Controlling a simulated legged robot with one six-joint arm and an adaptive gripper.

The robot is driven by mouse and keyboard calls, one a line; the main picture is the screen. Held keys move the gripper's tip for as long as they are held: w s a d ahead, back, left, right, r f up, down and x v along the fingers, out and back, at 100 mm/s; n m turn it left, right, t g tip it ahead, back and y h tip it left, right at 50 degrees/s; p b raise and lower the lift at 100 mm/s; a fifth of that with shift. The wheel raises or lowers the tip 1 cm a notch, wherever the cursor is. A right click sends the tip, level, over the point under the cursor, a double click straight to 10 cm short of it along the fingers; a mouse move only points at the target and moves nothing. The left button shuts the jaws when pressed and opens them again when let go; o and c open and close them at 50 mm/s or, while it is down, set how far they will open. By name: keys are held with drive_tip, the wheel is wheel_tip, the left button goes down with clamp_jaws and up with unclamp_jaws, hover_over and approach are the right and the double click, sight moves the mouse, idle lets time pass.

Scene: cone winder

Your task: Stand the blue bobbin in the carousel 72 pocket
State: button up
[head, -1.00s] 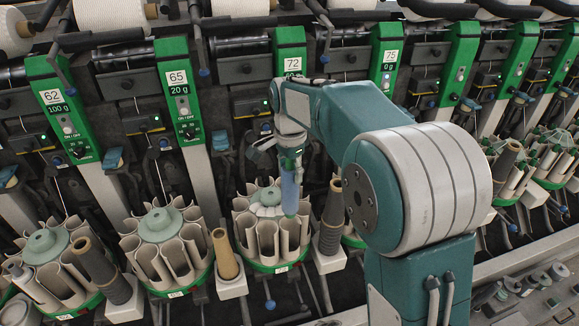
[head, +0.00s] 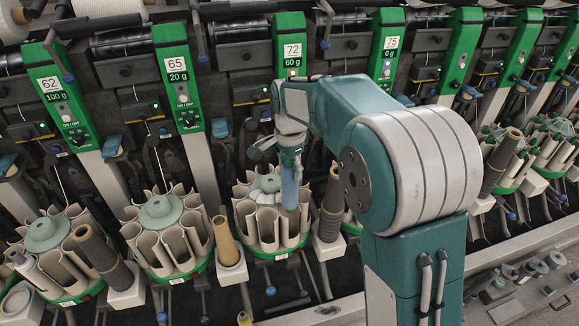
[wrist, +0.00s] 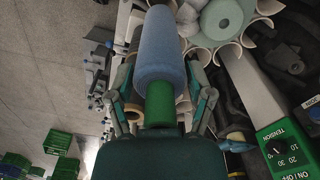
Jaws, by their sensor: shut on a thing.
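The blue bobbin (head: 289,190) hangs roughly upright, green end up, in my gripper (head: 290,155), over the front right part of the carousel under the 72 sign (head: 292,50). In the wrist view the blue bobbin (wrist: 160,50) runs away from my gripper (wrist: 160,105), whose two fingers are shut on its green end (wrist: 160,103). The carousel 72 (head: 268,239) is a ring of cream open pockets around a pale green hub. The bobbin hides some pockets behind it. I cannot tell whether its lower tip is inside a pocket or just in front.
A dark cone on a white block (head: 332,205) stands close right of carousel 72. A tan cone (head: 225,240) stands to its left. Carousel 65 (head: 167,236) is further left. Green sign posts and winder heads rise behind. Bare grey floor shows in the wrist view.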

hover_over(290, 203)
drive_tip(key=w, duration=0.2)
drive_tip(key=shift+w+f, duration=0.15)
drive_tip(key=shift+f, duration=2.05)
drive_tip(key=shift+f, duration=2.35)
drive_tip(key=shift+f, duration=1.95)
drive_tip(key=o, duration=1)
